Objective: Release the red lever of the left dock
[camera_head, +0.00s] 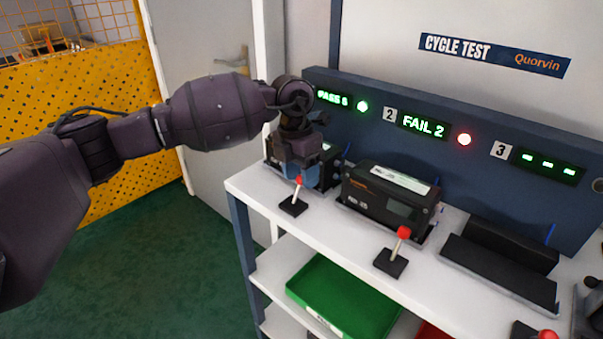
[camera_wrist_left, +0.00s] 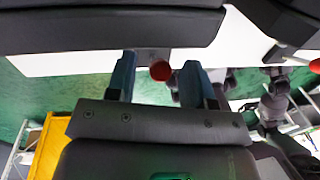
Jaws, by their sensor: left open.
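The left dock's red lever (camera_head: 299,181) has a red ball on a thin stem above a black base (camera_head: 293,207) at the front of the bench. My left gripper (camera_head: 297,170) is open, pointing down at the ball from above. In the left wrist view its two blue fingers (camera_wrist_left: 156,80) stand either side of the red ball (camera_wrist_left: 160,70), with gaps visible. The left dock holds a dark positioner (camera_head: 328,160), partly hidden behind my gripper.
The middle dock holds a black positioner (camera_head: 388,197), with its red lever (camera_head: 403,233) in front. The right dock (camera_head: 500,262) looks empty. A green tray (camera_head: 343,297) sits on the shelf below. Lit displays line the blue panel (camera_head: 463,118) behind.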

